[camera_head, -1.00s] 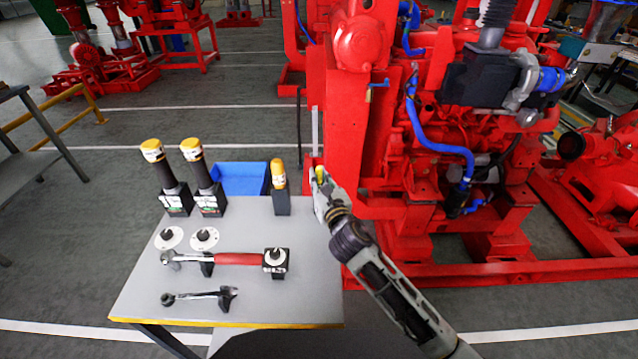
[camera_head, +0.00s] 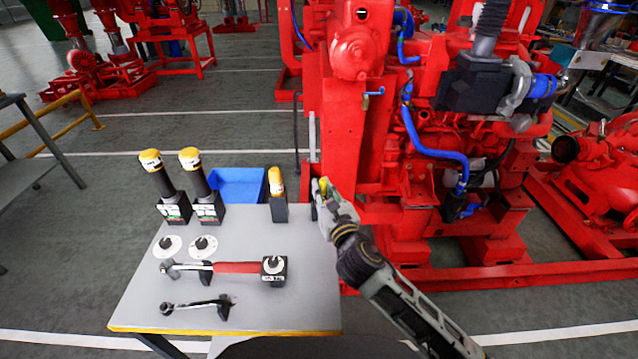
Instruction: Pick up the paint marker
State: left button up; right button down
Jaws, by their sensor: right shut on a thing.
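My right gripper (camera_head: 322,197) is at the far right corner of the grey table, beside the red machine. It is shut on the paint marker (camera_head: 323,184), of which only a small yellow part shows between the fingers. The rest of the marker is hidden by the gripper. My left gripper is not in view.
A yellow-topped item (camera_head: 277,182) stands in a dark holder just left of my right gripper. Two yellow-capped black tools (camera_head: 160,177) stand near a blue bin (camera_head: 238,186). Wrenches (camera_head: 235,267) lie on the grey table (camera_head: 290,310). The red engine (camera_head: 440,150) is behind.

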jog(key=v, duration=1.2)
jog(key=shift+s, duration=0.2)
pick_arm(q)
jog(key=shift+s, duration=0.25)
pick_arm(e)
jog(key=shift+d+r, duration=0.1)
jog(key=c, duration=2.1)
grip_release()
grip_shut()
pick_arm(q)
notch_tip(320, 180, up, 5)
jog(key=p, duration=0.5)
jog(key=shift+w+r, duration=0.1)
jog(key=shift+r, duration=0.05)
pick_arm(e)
notch_tip(320, 180, up, 4)
jog(key=shift+r, duration=0.25)
